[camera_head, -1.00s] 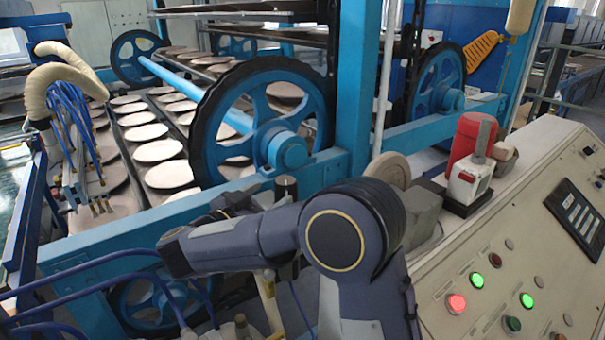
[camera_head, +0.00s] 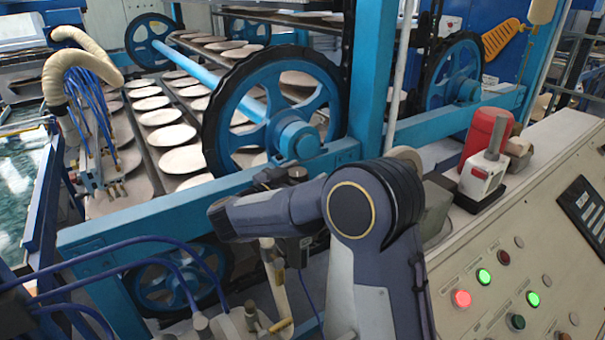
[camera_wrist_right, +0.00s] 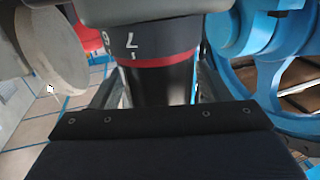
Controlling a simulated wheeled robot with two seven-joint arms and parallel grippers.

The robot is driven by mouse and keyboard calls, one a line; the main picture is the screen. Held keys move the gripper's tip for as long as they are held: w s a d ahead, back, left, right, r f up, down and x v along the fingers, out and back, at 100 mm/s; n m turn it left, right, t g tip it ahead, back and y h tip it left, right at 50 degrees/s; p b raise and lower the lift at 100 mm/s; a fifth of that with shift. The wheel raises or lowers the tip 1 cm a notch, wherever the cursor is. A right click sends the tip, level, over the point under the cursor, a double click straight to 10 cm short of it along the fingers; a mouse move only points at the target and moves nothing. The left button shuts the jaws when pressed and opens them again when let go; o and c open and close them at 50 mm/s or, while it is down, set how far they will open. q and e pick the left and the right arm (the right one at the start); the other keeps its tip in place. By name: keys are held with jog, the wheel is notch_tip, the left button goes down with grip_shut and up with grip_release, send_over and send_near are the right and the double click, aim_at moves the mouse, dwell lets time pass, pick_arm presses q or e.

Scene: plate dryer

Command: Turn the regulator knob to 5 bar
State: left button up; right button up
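The regulator knob (camera_wrist_right: 158,84) is a dark cylinder in the right wrist view, below a collar with a red ring (camera_wrist_right: 165,60). The collar carries white numbers; a 7 with a tick under it faces the camera, and a 6 is left of it. My right gripper (camera_wrist_right: 160,74) has its fingers apart, one on each side of the knob. I cannot tell whether they touch it. In the head view my right arm reaches left in front of the blue frame and hides the knob and fingers. My left gripper is not in view.
A blue wheel (camera_head: 275,110) and frame beam (camera_head: 170,205) stand close behind my right arm. A grey disc (camera_wrist_right: 50,52) is left of the knob in the wrist view. A control panel (camera_head: 500,250) with lit buttons and a red motor (camera_head: 487,135) stand at the right.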

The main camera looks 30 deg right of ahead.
jog(key=c, duration=0.9)
jog(key=shift+n+t+y, duration=0.3)
jog(key=shift+n+t, duration=0.1)
jog(key=shift+t, duration=0.2)
jog(key=shift+w+a+n+t+y, duration=0.1)
jog(key=shift+n+t+y, duration=0.7)
jog(key=shift+t, duration=0.4)
jog(key=shift+w+a+n+t+y+b, duration=0.1)
jog(key=shift+w+n+t+y+b, duration=0.1)
jog(key=shift+n+t+y, duration=0.7)
jog(key=shift+w+a+n+t+y+b, duration=0.1)
jog(key=shift+n+t+y+b, duration=0.05)
jog(key=shift+n+t+y, duration=0.7)
jog(key=o, duration=0.9)
jog(key=shift+o, duration=0.2)
